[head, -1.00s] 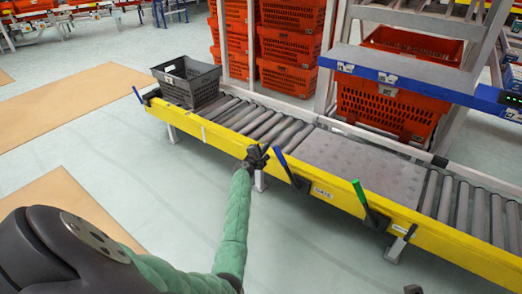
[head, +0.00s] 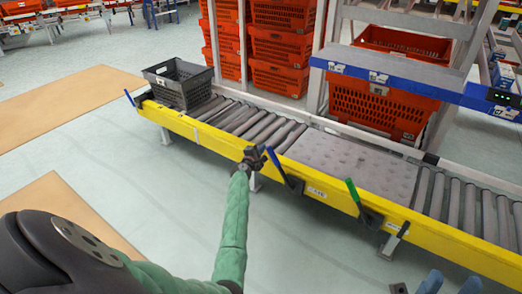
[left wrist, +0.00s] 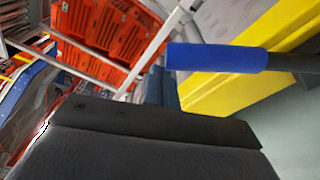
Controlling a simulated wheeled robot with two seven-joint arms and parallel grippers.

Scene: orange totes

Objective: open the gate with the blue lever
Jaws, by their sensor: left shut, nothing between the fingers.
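The blue lever (head: 274,160) stands tilted on the yellow front rail, beside a label that seems to read "GATE" (head: 316,192). Its blue grip also shows large in the left wrist view (left wrist: 217,58). My left gripper (head: 254,157) is shut and empty, just left of the blue grip in the head view; whether they touch I cannot tell. The gate itself is not clearly distinguishable on the conveyor (head: 350,165). Two blue-grey fingers of my right gripper (head: 450,284) show at the bottom right edge, spread apart with nothing between them.
A green lever (head: 353,194) stands further right on the rail, and another blue lever (head: 129,97) at the far left end. A grey crate (head: 180,84) sits on the left rollers. Orange totes (head: 285,45) are stacked behind. The floor in front is clear.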

